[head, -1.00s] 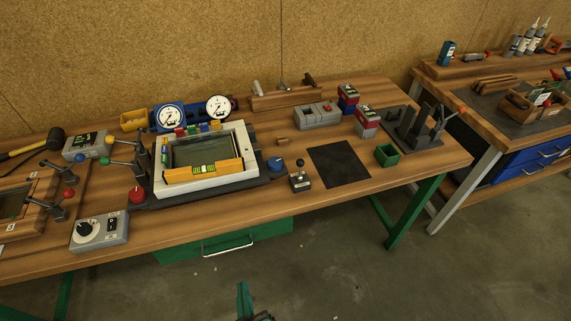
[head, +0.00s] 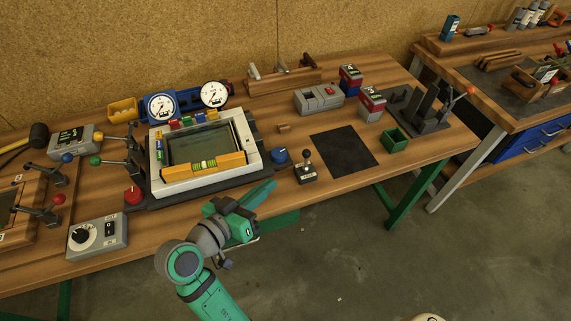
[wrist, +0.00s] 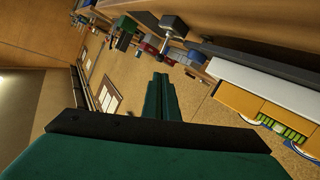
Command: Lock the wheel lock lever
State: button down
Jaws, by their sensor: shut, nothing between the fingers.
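No label marks a wheel lock lever that I can read. In the head view, levers with a blue knob (head: 67,158), a green knob (head: 95,161) and a red knob (head: 58,199) stand at the left. A small black-knobbed lever (head: 307,168) stands right of the white tilting frame (head: 155,181), and an orange-knobbed lever (head: 469,91) is on the black fixture at the right. My gripper (head: 273,185) is shut and empty over the table's front edge, left of the black-knobbed lever. Its closed fingers also show in the wrist view (wrist: 158,82).
A blue knob (head: 279,155) and a red knob (head: 133,195) flank the frame. A grey switch box (head: 97,236) is at the front left. A black mat (head: 345,150) lies bare at the right, with a green bin (head: 396,140) beyond it. Two gauges (head: 161,107) stand behind.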

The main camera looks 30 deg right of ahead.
send_near(304, 156)
jog(key=x, duration=0.4)
jog(key=shift+d+f, duration=0.1)
jog(key=shift+d, duration=0.3)
jog(key=shift+x, duration=0.9)
jog(key=shift+w+a, duration=0.2)
